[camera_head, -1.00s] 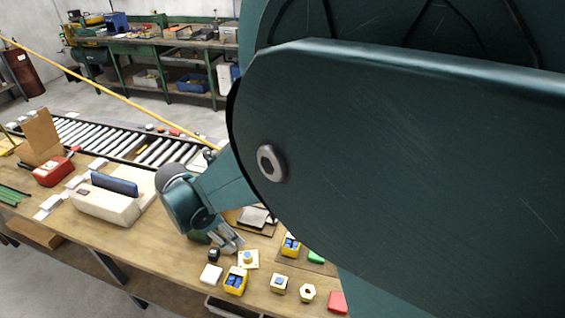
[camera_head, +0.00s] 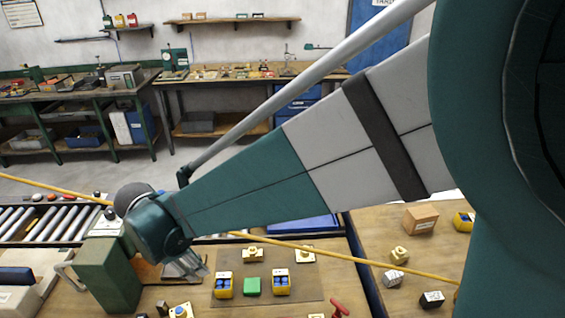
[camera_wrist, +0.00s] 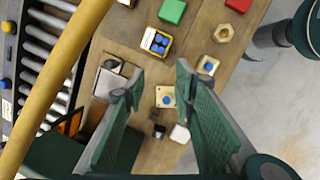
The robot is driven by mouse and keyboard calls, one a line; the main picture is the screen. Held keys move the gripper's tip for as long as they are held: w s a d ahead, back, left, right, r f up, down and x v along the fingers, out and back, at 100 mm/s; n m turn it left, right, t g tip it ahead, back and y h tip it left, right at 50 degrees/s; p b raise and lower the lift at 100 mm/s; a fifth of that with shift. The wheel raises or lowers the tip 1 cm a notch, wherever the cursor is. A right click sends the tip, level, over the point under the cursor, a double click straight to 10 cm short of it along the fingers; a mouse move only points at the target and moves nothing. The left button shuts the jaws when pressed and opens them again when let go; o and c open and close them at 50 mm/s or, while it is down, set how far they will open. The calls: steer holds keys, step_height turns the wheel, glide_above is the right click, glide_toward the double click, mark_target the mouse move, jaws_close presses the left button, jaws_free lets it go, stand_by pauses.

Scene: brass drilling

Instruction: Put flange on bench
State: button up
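Several small brass pieces look like flanges; I cannot tell which one is meant. A square plate with a raised blue centre (camera_wrist: 166,97) lies on the wooden bench (camera_wrist: 205,18), below and between my fingers in the wrist view; it also shows at the bottom of the head view (camera_head: 180,311). A brass hexagonal ring (camera_wrist: 224,33) lies farther off at upper right. Two brass plates with raised centres, one left (camera_head: 253,255) and one right (camera_head: 305,254), lie on a dark mat. My gripper (camera_wrist: 160,72) is open and empty above the bench; it also shows in the head view (camera_head: 203,270).
A yellow bin with blue parts (camera_wrist: 156,42), a green block (camera_wrist: 172,11), a white block (camera_wrist: 180,133) and a black cube (camera_wrist: 158,131) lie nearby. A roller conveyor (camera_wrist: 40,55) runs along the left. A yellow pole or hose (camera_wrist: 62,75) crosses close to the wrist camera. A green box (camera_head: 108,272) stands beside my gripper.

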steer(key=w+d+r+m+y, duration=0.15)
steer(key=d+r+m, duration=0.4)
steer(key=d, duration=0.75)
steer(key=s+d+r+m+t, duration=0.1)
steer(key=d+m, duration=0.4)
steer(key=d, duration=0.5)
steer(key=s+d+r+m+t, duration=0.2)
steer(key=s+d+m, duration=0.4)
steer(key=d, duration=0.4)
steer(key=s+d+r+m+t, duration=0.2)
steer(key=d+m, duration=0.4)
steer(key=d, duration=0.4)
steer(key=shift+v, duration=0.9)
steer(key=shift+o, duration=0.7)
steer(key=shift+s+f+y, duration=0.15)
steer(key=shift+y, duration=0.1)
